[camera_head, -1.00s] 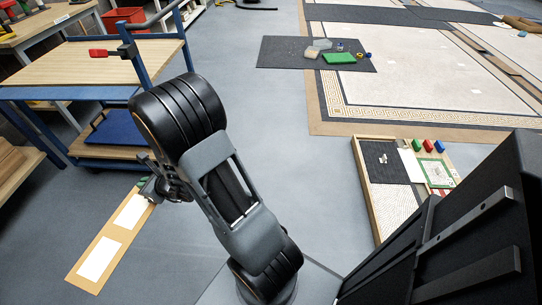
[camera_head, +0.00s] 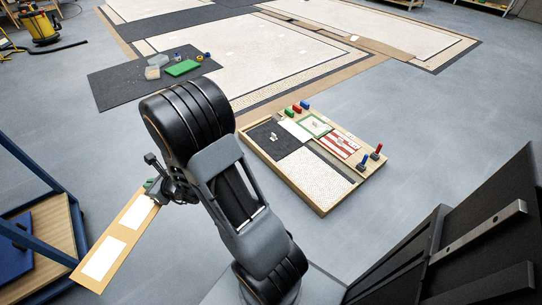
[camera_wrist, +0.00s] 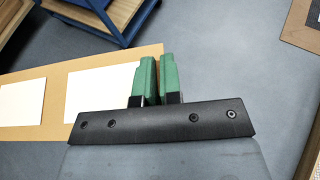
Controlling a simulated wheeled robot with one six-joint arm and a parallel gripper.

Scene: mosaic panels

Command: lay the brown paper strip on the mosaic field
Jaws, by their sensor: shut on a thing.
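The brown paper strip (camera_head: 127,222) hangs from my gripper (camera_head: 153,186) at the left of the head view. It bears two white rectangles. In the wrist view my gripper (camera_wrist: 159,82) has its green fingers shut on the end of the strip (camera_wrist: 56,131), which stretches off to the left. Part of the held end is hidden by the fingers. The pale mosaic field (camera_head: 255,55), with a dark patterned border, lies on the floor at the top of the head view, well apart from the strip.
A wooden tray (camera_head: 318,207) with panels and coloured pieces is on the floor right of my arm. A dark mat (camera_head: 115,92) holds a green block (camera_head: 183,68) and small items. A blue-framed cart (camera_head: 35,240) stands left. Grey floor (camera_head: 440,130) at right is clear.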

